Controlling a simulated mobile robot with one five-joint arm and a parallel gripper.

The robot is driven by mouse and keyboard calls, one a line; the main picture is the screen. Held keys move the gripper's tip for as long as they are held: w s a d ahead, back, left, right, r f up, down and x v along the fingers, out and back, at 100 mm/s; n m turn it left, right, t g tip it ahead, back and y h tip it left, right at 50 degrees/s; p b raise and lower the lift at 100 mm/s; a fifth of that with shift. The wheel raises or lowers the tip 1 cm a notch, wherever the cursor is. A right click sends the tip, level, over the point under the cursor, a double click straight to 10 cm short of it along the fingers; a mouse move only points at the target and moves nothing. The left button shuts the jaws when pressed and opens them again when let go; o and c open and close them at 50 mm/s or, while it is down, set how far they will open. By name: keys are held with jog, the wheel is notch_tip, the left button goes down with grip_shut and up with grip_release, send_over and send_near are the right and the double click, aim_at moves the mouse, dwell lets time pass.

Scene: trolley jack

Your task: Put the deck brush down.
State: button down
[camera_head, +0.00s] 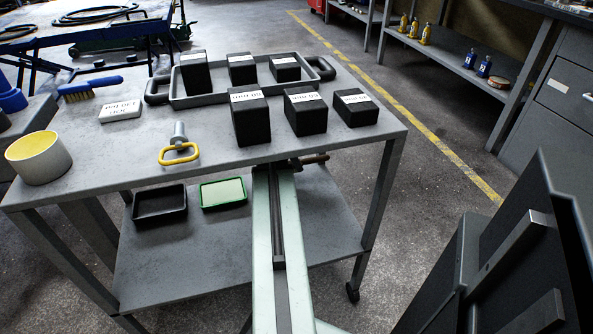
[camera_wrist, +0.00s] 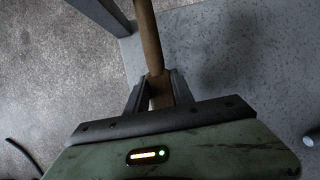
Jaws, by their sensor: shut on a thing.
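The deck brush shows in the wrist view as a light brown wooden handle (camera_wrist: 150,45). My gripper (camera_wrist: 158,84) is shut on this handle, one finger on each side. The handle runs from the fingers up out of the picture, so its brush head is not seen. In the head view a short brown piece (camera_head: 314,158), probably of the handle, shows at the end of my arm by the front edge of the trolley top (camera_head: 225,152). The fingers are not clear there. In the wrist view a grey surface (camera_wrist: 270,80) lies below and right of the handle, apart from it.
Several black blocks (camera_head: 251,122) stand in and before a grey tray (camera_head: 203,98). A blue-handled brush (camera_head: 90,88), yellow cup (camera_head: 40,158) and yellow-handled pin (camera_head: 179,152) are on the top. The lower shelf (camera_head: 180,262) holds black (camera_head: 160,207) and green-rimmed (camera_head: 223,193) trays.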

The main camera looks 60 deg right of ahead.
notch_tip(320, 180, down, 4)
jog(key=b, duration=0.2)
jog(key=shift+r+b, duration=0.2)
jog(key=shift+b, duration=0.2)
jog(key=shift+r, duration=0.2)
jog(key=shift+f, duration=0.15)
jog(key=c, duration=1.1)
grip_release()
jog(key=shift+r+p, duration=0.5)
jog(key=p+v, duration=0.6)
jog(key=v, duration=0.1)
jog(key=shift+w+a+p, duration=0.1)
jog(key=shift+w+p, duration=0.05)
jog(key=shift+p, duration=0.15)
